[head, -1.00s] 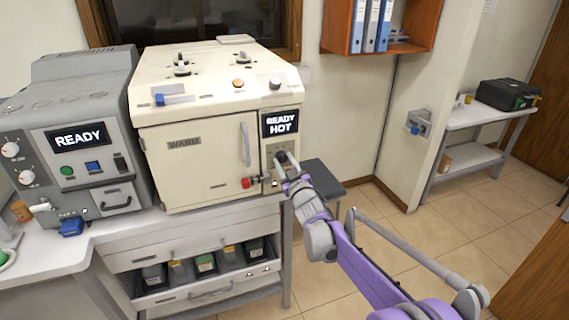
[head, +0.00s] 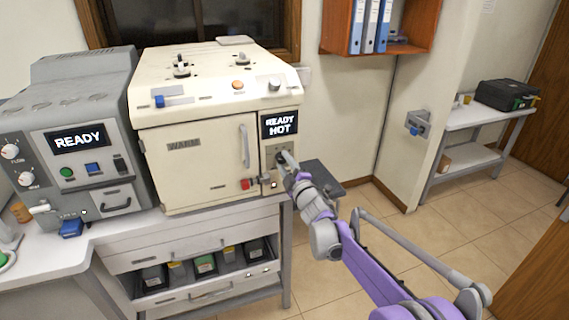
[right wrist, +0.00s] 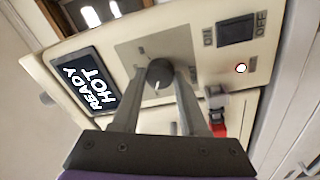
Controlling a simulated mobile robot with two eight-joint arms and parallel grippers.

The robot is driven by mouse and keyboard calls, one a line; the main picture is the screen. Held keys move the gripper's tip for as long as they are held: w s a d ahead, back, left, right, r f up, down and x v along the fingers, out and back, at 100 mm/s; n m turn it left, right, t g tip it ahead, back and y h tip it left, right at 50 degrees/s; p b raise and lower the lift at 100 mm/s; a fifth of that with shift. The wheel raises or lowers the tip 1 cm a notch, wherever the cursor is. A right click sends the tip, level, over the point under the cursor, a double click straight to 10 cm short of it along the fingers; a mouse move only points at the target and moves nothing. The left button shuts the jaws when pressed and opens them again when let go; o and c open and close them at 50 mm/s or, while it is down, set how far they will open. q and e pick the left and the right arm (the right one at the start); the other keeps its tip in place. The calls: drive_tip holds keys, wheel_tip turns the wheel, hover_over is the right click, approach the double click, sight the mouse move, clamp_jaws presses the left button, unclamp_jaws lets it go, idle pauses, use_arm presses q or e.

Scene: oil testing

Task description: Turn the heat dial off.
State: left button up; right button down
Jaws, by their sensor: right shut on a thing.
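The cream heating oven (head: 205,145) stands on the bench, and its screen (head: 280,124) reads READY HOT. The dark round heat dial (right wrist: 158,73) is on the panel beside the screen in the right wrist view. In the head view it is mostly covered by my right gripper (head: 284,158). My right gripper (right wrist: 158,80) is shut on the dial, with a finger on each side. The dial's printed marks are partly hidden by the fingers. My left gripper is not in view.
An ON/OFF switch (right wrist: 237,30) and a small lit lamp (right wrist: 241,68) sit near the dial. A red part (head: 246,184) sticks out at the oven's lower front. A grey READY machine (head: 85,150) stands to the left. The floor to the right is open.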

drive_tip(key=shift+n, duration=0.9)
drive_tip(key=shift+c, duration=2.2)
unclamp_jaws()
drive_tip(key=shift+s, duration=0.1)
drive_tip(key=b+v, duration=0.1)
drive_tip(key=v, duration=0.9)
drive_tip(key=shift+s+d, duration=0.2)
drive_tip(key=shift+s, duration=0.05)
